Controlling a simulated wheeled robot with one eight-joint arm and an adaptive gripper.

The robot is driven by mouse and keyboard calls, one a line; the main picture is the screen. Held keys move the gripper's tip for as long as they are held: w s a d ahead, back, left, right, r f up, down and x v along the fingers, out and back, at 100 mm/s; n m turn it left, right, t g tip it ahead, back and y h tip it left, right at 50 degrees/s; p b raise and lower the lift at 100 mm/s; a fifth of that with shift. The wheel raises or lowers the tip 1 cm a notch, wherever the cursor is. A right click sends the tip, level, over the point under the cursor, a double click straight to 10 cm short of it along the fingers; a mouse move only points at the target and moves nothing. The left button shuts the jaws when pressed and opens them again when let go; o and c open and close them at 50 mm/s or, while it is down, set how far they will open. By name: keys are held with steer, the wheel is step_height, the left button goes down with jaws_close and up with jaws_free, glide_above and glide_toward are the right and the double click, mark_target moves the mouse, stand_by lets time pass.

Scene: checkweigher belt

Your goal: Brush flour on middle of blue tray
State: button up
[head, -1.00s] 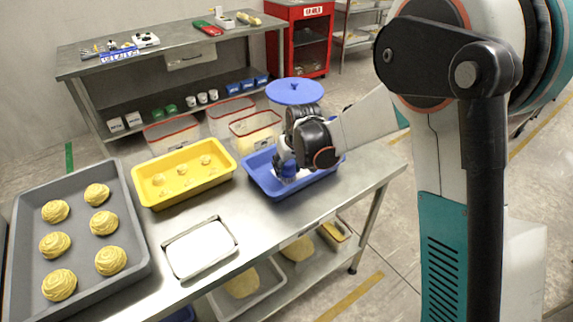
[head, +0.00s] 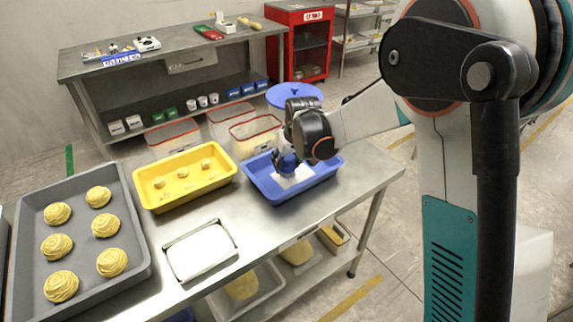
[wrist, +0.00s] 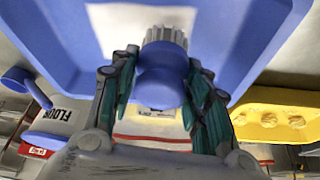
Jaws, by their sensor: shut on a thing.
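The blue tray (head: 325,172) lies on the steel table, right of the yellow tray. My gripper (head: 287,160) is over it, and in the wrist view (wrist: 160,92) its fingers are closed around the round blue handle of a brush (wrist: 160,72). The brush's pale bristles (wrist: 165,36) point down at the tray floor; contact cannot be told. A white flour patch (head: 296,178) shows on the tray floor beside the brush.
The yellow tray (head: 150,197) holds a few small dough pieces. A grey tray (head: 83,280) holds several pastries at the left. A white-topped metal pan (head: 200,250) lies in front. Clear bins with red rims (head: 257,133) stand behind. A bin marked FLOUR (wrist: 62,113) shows in the wrist view.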

steer(key=shift+w+d+r+p, duration=0.15)
steer(key=shift+r+p, duration=0.1)
steer(key=shift+r, duration=0.2)
steer(key=shift+w+r+p, duration=0.1)
steer(key=shift+r+p, duration=0.1)
steer(key=shift+r, duration=0.2)
steer(key=shift+s+r+p, duration=0.1)
steer(key=shift+r+p, duration=0.9)
steer(key=shift+r, duration=0.65)
